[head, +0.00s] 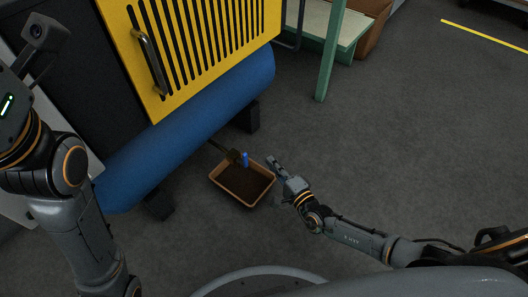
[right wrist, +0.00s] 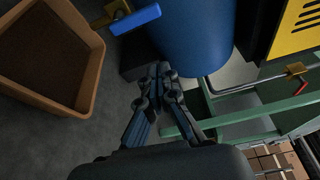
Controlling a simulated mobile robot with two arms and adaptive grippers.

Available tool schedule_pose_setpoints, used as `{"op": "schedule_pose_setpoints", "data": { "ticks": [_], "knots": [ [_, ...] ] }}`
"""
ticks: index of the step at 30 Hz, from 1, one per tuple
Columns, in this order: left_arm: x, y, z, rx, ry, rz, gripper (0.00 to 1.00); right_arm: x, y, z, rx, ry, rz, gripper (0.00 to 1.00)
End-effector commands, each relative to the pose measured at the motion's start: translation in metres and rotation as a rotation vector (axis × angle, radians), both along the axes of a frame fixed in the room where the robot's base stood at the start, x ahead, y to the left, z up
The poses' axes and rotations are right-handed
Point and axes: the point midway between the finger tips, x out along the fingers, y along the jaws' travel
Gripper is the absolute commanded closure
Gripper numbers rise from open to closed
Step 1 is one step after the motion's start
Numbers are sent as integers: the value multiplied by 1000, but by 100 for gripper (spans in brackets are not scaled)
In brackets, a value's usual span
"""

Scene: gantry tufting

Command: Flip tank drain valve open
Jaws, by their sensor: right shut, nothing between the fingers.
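The blue tank (head: 190,125) lies on its side under the yellow-fronted cabinet. Its drain valve has a blue lever handle (head: 245,159) at the end of a short pipe, above the edge of a tan tray (head: 226,190). In the right wrist view the blue handle (right wrist: 135,20) sits beside a brass-coloured valve body (right wrist: 112,14); I cannot tell whether it lies along or across the pipe. My right gripper (head: 273,163) is shut and empty, right of the handle and apart from it. Its closed fingertips (right wrist: 158,72) show below the handle. My left gripper is out of frame.
The tray, dark inside, stands on the grey floor. The yellow slatted panel (head: 200,45) has a bar handle (head: 149,62). A dark support foot (head: 253,117) is near the tank's end. A green frame post (head: 330,50) stands behind. Floor on the right is clear.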

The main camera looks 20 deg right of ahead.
Motion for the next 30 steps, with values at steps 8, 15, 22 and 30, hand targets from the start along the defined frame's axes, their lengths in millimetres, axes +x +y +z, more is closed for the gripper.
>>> {"op": "schedule_pose_setpoints", "data": {
  "ticks": [8, 15, 22, 30],
  "knots": [
    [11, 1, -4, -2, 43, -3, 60, -30, -10, 1, -1, 1, 0, 100],
    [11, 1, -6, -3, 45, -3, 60, -33, -11, 0, -1, 0, 0, 100],
    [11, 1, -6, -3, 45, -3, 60, -32, -11, 0, 0, 0, 0, 100],
    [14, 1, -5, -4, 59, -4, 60, -33, -1, 7, 124, 70, -15, 100]
  ]
}}
